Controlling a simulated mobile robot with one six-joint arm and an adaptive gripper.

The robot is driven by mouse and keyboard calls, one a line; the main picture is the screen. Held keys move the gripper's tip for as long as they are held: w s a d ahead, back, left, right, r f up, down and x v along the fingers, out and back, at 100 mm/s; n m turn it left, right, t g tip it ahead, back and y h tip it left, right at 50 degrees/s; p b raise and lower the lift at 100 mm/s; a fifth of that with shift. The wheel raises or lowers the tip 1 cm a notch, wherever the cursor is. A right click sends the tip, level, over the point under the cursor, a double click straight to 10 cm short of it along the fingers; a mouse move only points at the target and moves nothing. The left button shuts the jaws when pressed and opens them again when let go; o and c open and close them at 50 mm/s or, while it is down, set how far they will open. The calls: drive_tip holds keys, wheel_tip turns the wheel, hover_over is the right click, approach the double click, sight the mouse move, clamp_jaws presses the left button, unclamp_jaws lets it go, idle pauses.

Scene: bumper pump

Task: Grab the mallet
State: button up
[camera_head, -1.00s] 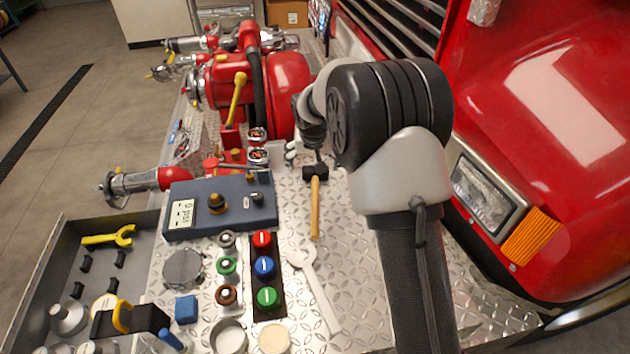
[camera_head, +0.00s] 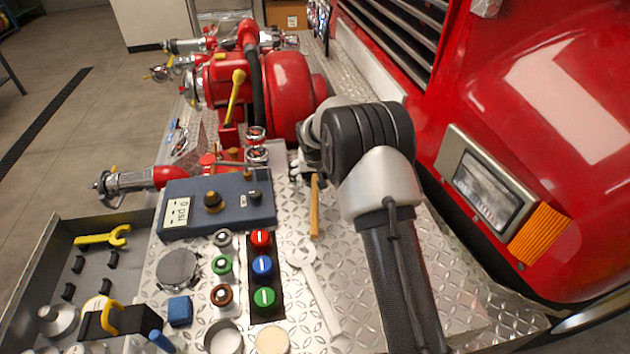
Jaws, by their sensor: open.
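The mallet (camera_head: 314,210) lies on the diamond-plate deck, its wooden handle pointing toward the front of the view. Its dark head is hidden behind my arm and gripper. My gripper (camera_head: 298,170) is open, at the head end of the mallet, with its light fingertips showing just left of the handle. The wrist covers most of the gripper, so I cannot tell whether the fingers touch the mallet or sit around it.
A blue-grey gauge box (camera_head: 220,205) stands left of the mallet. A white wrench (camera_head: 318,290) lies in front. A red pump (camera_head: 290,95) stands behind, and the red truck body (camera_head: 540,110) rises on the right. Bare deck lies between handle and wrench.

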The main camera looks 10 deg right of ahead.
drive_tip(key=shift+r, duration=0.15)
drive_tip(key=shift+c, duration=0.2)
drive_tip(key=c, duration=1.6)
drive_tip(key=shift+c, duration=0.2)
